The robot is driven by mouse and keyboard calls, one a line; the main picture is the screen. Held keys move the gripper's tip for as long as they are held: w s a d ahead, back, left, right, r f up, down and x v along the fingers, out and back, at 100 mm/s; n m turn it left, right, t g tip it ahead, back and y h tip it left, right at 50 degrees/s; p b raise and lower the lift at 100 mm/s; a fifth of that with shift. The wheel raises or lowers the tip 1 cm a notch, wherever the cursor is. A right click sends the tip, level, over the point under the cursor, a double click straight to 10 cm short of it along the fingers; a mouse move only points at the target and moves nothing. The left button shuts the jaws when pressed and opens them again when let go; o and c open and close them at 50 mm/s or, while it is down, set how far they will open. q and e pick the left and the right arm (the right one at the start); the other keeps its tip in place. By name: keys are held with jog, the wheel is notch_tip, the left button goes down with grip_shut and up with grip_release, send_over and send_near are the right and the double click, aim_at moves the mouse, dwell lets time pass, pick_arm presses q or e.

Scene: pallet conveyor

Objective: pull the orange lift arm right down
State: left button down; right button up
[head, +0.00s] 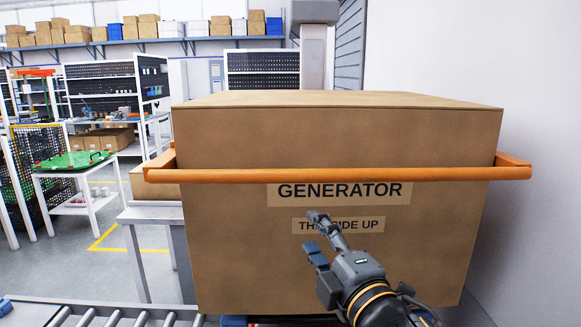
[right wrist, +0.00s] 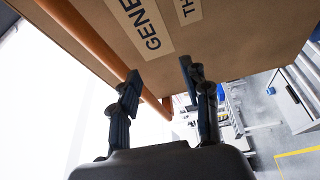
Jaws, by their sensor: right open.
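The orange lift arm (head: 330,175) is a bar running level across the front of a big cardboard box (head: 230,240) marked GENERATOR, with short side pieces going back along the box. My right gripper (head: 311,232) is open and empty, in front of the box and below the bar, over the THIS SIDE UP label. In the right wrist view the bar (right wrist: 92,43) slants past the left finger of the open gripper (right wrist: 160,78); I see no contact. Only a small blue-grey tip, probably my left gripper (head: 5,307), shows at the lower left edge.
Conveyor rollers (head: 110,316) run along the bottom left. A grey table (head: 150,214) stands left of the box, and a green-topped table (head: 75,162) farther left. A plain white wall (head: 535,120) is close on the right.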

jog(key=n+t+y, duration=0.1)
jog(key=n, duration=0.1)
send_near(284, 181)
jog(key=s, duration=0.2)
jog(key=p+x, duration=0.1)
jog(key=x, duration=0.3)
jog(key=p+x, duration=0.2)
jog(key=x, duration=0.3)
jog(key=p+x, duration=0.1)
jog(key=x, duration=0.3)
jog(key=shift+w+d, duration=0.25)
jog(key=shift+w, duration=0.15)
grip_shut()
jog(key=shift+f, duration=0.1)
